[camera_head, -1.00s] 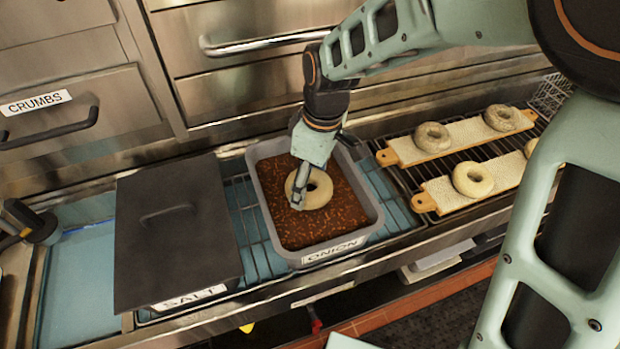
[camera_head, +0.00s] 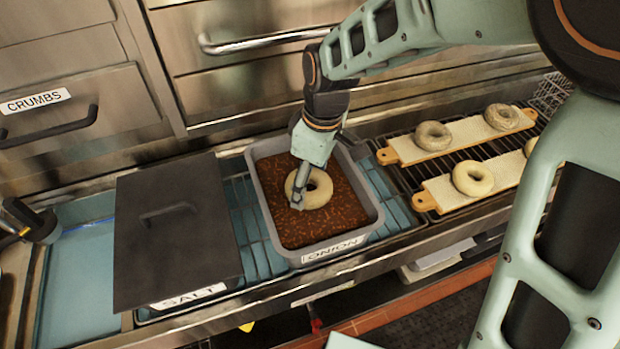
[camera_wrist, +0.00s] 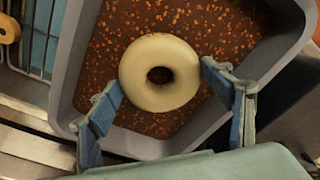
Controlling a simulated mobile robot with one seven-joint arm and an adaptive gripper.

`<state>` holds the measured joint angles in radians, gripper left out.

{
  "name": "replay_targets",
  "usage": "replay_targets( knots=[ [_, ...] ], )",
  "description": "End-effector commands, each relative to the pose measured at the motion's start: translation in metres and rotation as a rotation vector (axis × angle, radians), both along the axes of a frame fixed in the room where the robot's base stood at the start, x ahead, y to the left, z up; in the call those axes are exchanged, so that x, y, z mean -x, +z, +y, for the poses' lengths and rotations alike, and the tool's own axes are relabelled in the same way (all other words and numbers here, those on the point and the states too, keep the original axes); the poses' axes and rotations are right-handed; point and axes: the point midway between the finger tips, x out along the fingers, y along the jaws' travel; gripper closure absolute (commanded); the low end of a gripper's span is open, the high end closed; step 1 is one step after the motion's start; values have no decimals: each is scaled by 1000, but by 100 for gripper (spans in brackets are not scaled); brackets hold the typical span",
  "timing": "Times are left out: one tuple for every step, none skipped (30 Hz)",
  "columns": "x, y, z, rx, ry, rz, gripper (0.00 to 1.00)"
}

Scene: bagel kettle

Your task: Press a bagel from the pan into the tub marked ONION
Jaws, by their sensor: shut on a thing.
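The tub marked ONION (camera_head: 372,212) is grey and open, with a brown, flecked filling. A pale bagel (camera_head: 319,188) lies flat on or just at the filling; I cannot tell how hard it presses. It also shows in the wrist view (camera_wrist: 182,62). My gripper (camera_head: 298,197) points down into the tub and is shut on the bagel. In the wrist view its two blue-padded fingers (camera_wrist: 162,80) stand on either side of the bagel's near part. No pan holding bagels is clearly in view.
A tub marked SALT (camera_head: 189,298) with a dark lid (camera_head: 172,250) stands to the left. On the right, several bagels (camera_head: 473,179) sit on boards (camera_head: 436,194) over a wire rack. A CRUMBS drawer (camera_head: 60,127) and other steel drawers stand behind.

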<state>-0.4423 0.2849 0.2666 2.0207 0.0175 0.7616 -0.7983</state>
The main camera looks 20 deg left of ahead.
Motion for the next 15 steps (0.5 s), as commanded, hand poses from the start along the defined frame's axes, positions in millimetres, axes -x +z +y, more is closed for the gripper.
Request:
replay_targets(
  knots=[
    [0,0,0,0,0,0,53],
    [0,0,0,0,0,0,53],
    [0,1,0,0,0,0,53],
    [0,2,0,0,0,0,53],
    [0,4,0,0,0,0,53],
    [0,6,0,0,0,0,53],
    [0,8,0,-1,0,-1,53],
    [0,11,0,-1,0,-1,53],
    [0,14,0,-1,0,-1,53],
    [0,17,0,-1,0,-1,53],
    [0,20,0,-1,0,-1,53],
    [0,23,0,-1,0,-1,53],
    [0,26,0,-1,0,-1,53],
    [0,28,0,-1,0,-1,53],
    [0,31,0,-1,0,-2,53]
  ],
)
